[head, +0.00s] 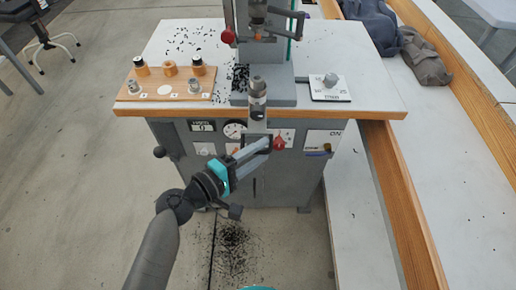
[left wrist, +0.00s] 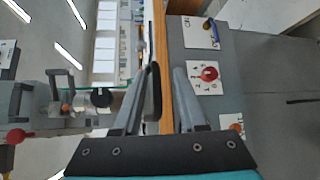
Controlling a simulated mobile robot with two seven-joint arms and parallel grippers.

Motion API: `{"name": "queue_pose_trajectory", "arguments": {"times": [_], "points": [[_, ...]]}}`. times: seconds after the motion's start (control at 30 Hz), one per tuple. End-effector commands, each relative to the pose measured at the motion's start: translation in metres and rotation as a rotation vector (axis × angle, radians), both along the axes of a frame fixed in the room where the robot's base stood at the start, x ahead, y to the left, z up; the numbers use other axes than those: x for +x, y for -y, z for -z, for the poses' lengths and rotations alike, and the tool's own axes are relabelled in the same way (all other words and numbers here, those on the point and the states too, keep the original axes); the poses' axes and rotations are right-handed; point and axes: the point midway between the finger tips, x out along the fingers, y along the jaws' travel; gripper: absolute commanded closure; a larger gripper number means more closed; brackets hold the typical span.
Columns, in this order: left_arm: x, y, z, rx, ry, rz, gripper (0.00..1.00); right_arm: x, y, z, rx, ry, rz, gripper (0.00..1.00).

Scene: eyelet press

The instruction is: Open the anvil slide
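The eyelet press (head: 265,50) stands on the bench, and its upper part shows sideways in the left wrist view (left wrist: 60,108). A grey bar with a round metal post (head: 258,88), which looks like the anvil slide, reaches from the press base towards the bench's front edge. My left gripper (head: 264,143) is in front of the cabinet, just below the front end of that bar. In the left wrist view its two fingers (left wrist: 168,72) are apart with nothing held between them. Whether a finger touches the bar cannot be told. My right gripper is not in view.
A wooden board (head: 165,96) with small cups and dies lies left of the press. A lever plate (head: 330,91) lies right. Black bits litter bench and floor.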

Motion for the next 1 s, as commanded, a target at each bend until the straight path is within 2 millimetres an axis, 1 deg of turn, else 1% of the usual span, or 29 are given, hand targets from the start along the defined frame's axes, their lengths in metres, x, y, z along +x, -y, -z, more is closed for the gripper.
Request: {"name": "queue_pose_trajectory", "arguments": {"times": [0.53,0.67,0.77,1.0], "points": [[0.002,0.0,-0.003,-0.006,0.005,-0.003,0.58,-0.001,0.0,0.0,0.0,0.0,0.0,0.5],[-0.001,-0.003,-0.003,-0.005,0.004,-0.004,0.58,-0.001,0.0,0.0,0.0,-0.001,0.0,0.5],[-0.009,-0.011,-0.004,-0.003,0.004,-0.004,0.58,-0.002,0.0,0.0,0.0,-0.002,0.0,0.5],[-0.043,-0.044,-0.01,-0.001,0.0,-0.001,0.58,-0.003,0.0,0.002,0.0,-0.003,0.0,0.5]]}}
